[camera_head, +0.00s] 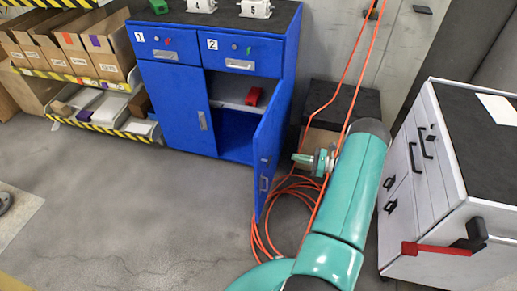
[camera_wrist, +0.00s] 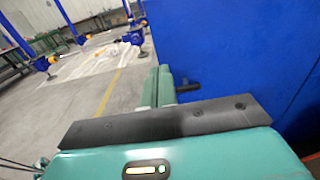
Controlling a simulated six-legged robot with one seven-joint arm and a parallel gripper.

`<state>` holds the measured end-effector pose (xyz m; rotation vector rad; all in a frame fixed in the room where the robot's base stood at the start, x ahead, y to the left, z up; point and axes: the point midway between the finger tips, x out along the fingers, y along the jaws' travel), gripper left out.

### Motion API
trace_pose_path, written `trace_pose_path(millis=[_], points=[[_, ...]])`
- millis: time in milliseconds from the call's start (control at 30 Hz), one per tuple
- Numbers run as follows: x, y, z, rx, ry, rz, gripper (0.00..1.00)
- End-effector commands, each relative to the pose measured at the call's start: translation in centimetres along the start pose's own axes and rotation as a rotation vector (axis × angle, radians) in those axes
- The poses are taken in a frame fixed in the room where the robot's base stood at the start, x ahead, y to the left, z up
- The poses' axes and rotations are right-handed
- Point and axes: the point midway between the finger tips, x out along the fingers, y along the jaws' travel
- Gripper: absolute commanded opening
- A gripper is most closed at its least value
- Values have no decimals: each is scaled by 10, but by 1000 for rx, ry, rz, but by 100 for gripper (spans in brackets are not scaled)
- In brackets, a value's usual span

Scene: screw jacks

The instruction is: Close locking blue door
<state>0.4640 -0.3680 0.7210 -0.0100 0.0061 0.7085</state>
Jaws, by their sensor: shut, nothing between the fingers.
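The blue door (camera_head: 268,150) of the blue cabinet (camera_head: 172,105) stands open in the head view, swung out toward the front right. Its edge carries a handle or lock (camera_head: 264,180). A broad blue surface (camera_wrist: 225,50) fills the right of the wrist view, with a dark handle-like part (camera_wrist: 188,88) beside my fingers. My gripper (camera_head: 303,159) is just right of the open door, on its outer side. Its green fingers are shut together and empty in the wrist view (camera_wrist: 158,82). I cannot tell whether they touch the door.
Orange cable (camera_head: 285,200) lies coiled on the floor under the door and hangs down past my arm. A white drawer cart (camera_head: 420,165) stands at the right. A red item (camera_head: 253,97) lies on the cabinet's inner shelf. Floor at front left is clear.

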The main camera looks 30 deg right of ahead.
Motion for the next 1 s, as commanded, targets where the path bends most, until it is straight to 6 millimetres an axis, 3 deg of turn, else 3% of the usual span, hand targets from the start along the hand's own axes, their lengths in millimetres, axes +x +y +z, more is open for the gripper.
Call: trace_pose_path(millis=[133,267,800,1000], points=[[-6,-1,-4,8,-12,-18,0],[4,-1,-4,8,-11,-16,0],[109,-3,-3,7,-10,-10,0],[133,-4,-3,7,-10,-12,0]])
